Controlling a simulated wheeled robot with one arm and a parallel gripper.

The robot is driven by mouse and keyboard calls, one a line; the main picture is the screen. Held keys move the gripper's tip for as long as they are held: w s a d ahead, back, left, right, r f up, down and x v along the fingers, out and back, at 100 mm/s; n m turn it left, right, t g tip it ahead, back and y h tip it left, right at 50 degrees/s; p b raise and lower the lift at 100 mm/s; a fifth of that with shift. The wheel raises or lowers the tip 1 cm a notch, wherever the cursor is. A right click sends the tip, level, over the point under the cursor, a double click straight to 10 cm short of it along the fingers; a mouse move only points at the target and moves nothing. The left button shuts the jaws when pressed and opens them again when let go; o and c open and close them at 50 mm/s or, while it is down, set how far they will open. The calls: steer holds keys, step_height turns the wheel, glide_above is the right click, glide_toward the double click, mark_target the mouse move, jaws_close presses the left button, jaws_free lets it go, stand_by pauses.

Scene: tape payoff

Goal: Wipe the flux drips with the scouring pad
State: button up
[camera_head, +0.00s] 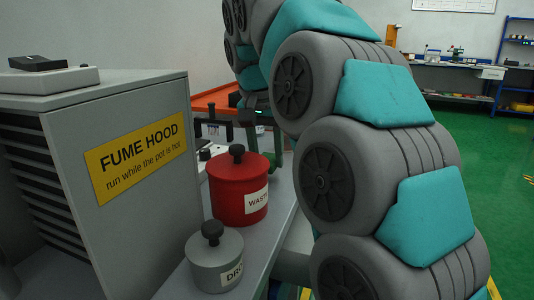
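I make out no scouring pad and no flux drips in this view. My grey and teal arm fills the middle and right of the picture and curves back down behind the red pot. At its far end a dark part with a small green light (260,112) seems to be my gripper, in front of an orange surface. Its fingertips are not clear, so I cannot tell whether it is open or holds anything. The work area behind the pots is mostly hidden by the pots, the cabinet and my arm.
A red lidded pot (232,193) labelled "WAST…" and a smaller grey lidded pot (212,267) labelled "DRO…" stand on a grey bench (262,243). A grey fume hood cabinet (115,215) blocks the left. Green floor (505,165) is open at right, before a back workbench (440,67).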

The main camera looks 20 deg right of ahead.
steer(key=shift+f+b, duration=0.7)
steer(key=shift+f, duration=0.3)
stand_by(0.4)
steer(key=shift+w+a+r, duration=0.1)
steer(key=shift+w+a, duration=0.35)
steer(key=shift+a, duration=0.2)
steer(key=shift+w+a+p, duration=0.2)
steer(key=shift+w+a, duration=0.35)
steer(key=shift+a, duration=0.3)
steer(key=shift+w+a+p, duration=0.15)
steer(key=shift+w+a, duration=0.4)
steer(key=shift+a, duration=0.25)
steer(key=shift+w+a+f, duration=0.2)
steer(key=shift+w+a, duration=0.1)
steer(key=shift+a, duration=0.35)
